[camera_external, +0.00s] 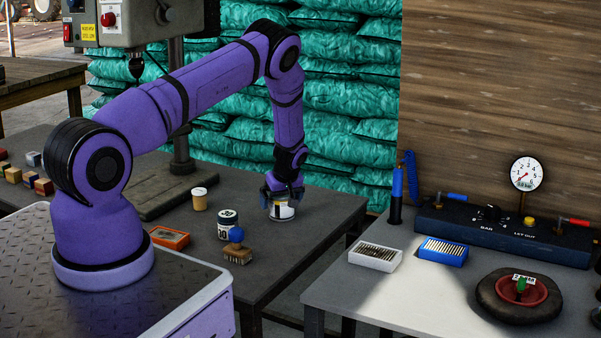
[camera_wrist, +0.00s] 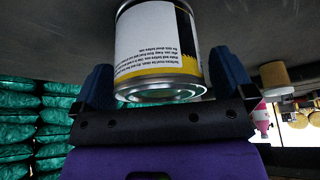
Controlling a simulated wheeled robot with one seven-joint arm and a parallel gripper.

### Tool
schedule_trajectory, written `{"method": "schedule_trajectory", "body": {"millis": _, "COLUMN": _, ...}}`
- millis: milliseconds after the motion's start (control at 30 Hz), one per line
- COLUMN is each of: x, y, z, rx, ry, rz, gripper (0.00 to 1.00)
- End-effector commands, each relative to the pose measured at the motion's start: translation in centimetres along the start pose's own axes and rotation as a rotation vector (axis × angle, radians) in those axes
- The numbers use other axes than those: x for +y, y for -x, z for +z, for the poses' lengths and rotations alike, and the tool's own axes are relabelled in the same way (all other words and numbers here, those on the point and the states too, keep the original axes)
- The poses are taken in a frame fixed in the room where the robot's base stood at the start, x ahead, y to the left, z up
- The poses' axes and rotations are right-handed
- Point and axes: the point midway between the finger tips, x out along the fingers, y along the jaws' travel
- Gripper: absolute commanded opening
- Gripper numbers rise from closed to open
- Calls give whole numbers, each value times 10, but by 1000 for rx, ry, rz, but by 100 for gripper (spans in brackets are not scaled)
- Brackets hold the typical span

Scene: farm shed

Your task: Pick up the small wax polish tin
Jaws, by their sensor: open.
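A tin (camera_external: 282,210) with a white, black and yellow label stands on the dark table, below my gripper (camera_external: 281,188). In the wrist view the tin (camera_wrist: 158,45) fills the upper middle, its label text upside down and no product name readable. My gripper (camera_wrist: 160,85) is open. Its two blue fingers lie on either side of the tin's near end, with a small gap at the right; contact at the left is unclear. A smaller tan container (camera_external: 199,200) and a dark-and-white jar (camera_external: 228,221) stand to the left; I cannot tell which is wax polish.
A brush with a blue knob (camera_external: 238,250) and an orange tray (camera_external: 170,238) lie on the dark table (camera_external: 285,255). Green sacks (camera_external: 345,110) are stacked behind. A light bench (camera_external: 400,300) at the right holds boxes and a gauge.

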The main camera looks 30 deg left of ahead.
Motion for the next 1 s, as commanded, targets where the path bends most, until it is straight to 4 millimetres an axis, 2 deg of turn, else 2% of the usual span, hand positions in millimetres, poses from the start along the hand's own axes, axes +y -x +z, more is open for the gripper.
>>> {"method": "schedule_trajectory", "body": {"millis": 267, "x": 1, "y": -3, "z": 0, "rx": 0, "ry": 0, "rz": 1, "gripper": 100}}
{"method": "schedule_trajectory", "body": {"millis": 500, "x": 1, "y": -3, "z": 0, "rx": 0, "ry": 0, "rz": 1, "gripper": 45}}
{"method": "schedule_trajectory", "body": {"millis": 767, "x": 1, "y": 0, "z": -1, "rx": 1, "ry": 0, "rz": 2, "gripper": 44}}
{"method": "schedule_trajectory", "body": {"millis": 867, "x": 1, "y": 7, "z": -4, "rx": 1, "ry": 0, "rz": 2, "gripper": 44}}
{"method": "schedule_trajectory", "body": {"millis": 1000, "x": 1, "y": 29, "z": -14, "rx": 2, "ry": 3, "rz": 3, "gripper": 44}}
